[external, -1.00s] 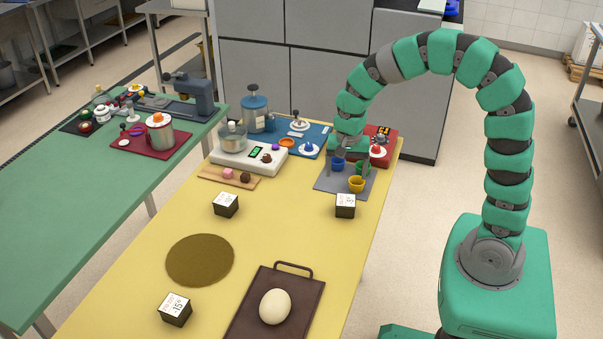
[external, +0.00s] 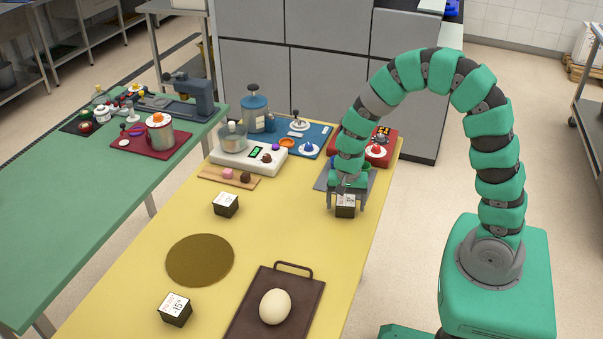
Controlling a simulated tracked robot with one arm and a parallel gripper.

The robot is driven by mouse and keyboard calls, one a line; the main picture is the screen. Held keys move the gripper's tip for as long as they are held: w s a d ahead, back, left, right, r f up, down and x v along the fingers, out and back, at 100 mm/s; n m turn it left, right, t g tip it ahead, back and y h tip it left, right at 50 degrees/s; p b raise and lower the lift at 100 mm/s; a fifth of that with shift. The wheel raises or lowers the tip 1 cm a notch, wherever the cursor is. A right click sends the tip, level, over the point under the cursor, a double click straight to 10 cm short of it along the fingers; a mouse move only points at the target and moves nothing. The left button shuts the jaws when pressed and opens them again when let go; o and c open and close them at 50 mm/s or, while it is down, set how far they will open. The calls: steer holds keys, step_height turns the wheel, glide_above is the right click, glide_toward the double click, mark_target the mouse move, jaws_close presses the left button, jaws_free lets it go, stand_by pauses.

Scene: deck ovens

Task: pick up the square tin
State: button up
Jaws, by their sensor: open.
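Three small square dark boxes with white labelled tops, which look like square tins, stand on the yellow table. One square tin (external: 345,211) is at the right, just under my gripper (external: 347,199). The gripper points down and is open, with a finger on each side of this tin; I cannot tell whether they touch it. A second tin (external: 225,205) stands left of it, and a third tin (external: 175,309) is at the front left. The labels are too small to read fully.
A grey mat (external: 325,177) with small cups, largely hidden by my arm, lies just behind the gripper. A white scale (external: 249,157) and a red device (external: 385,148) stand farther back. A round brown mat (external: 200,260) and a dark tray (external: 247,318) with an egg-shaped object are nearer.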

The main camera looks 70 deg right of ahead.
mark_target(348, 201)
steer(key=c, duration=1.2)
steer(key=shift+w+r, duration=0.1)
steer(key=shift+r, duration=0.75)
steer(key=shift+s+a+r, duration=0.1)
steer(key=shift+s+r, duration=0.15)
steer(key=shift+r, duration=0.25)
steer(key=shift+s+r, duration=0.2)
steer(key=shift+r, duration=0.25)
steer(key=s+a+b, duration=0.1)
steer(key=s, duration=0.4)
steer(key=s+a+r+b, duration=0.1)
steer(key=s+b, duration=0.1)
steer(key=s, duration=0.2)
steer(key=s+a+b, duration=0.2)
steer(key=s, duration=0.3)
steer(key=shift+s+r, duration=0.15)
steer(key=shift+s, duration=0.2)
